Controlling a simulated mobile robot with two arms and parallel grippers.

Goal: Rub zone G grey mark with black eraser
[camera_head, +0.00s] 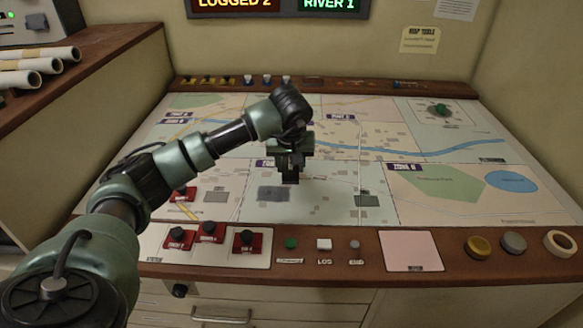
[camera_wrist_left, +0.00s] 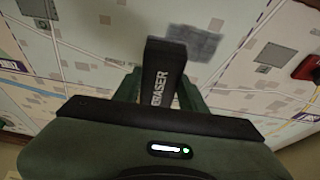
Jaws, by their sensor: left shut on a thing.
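My left gripper (camera_head: 290,165) is over the middle of the map table and is shut on the black eraser (camera_head: 290,176). The eraser also shows in the left wrist view (camera_wrist_left: 160,75), with "ERASER" lettered on its side. A smudged grey mark (camera_head: 273,193) lies on the map just below and left of the eraser in the head view. In the left wrist view the grey mark (camera_wrist_left: 195,42) is beside the eraser's far end. I cannot tell whether the eraser touches the map. My right gripper is not in view.
The map table (camera_head: 440,225) has several red blocks with black knobs, such as one at the front left (camera_head: 248,241). The map's right side is mostly clear.

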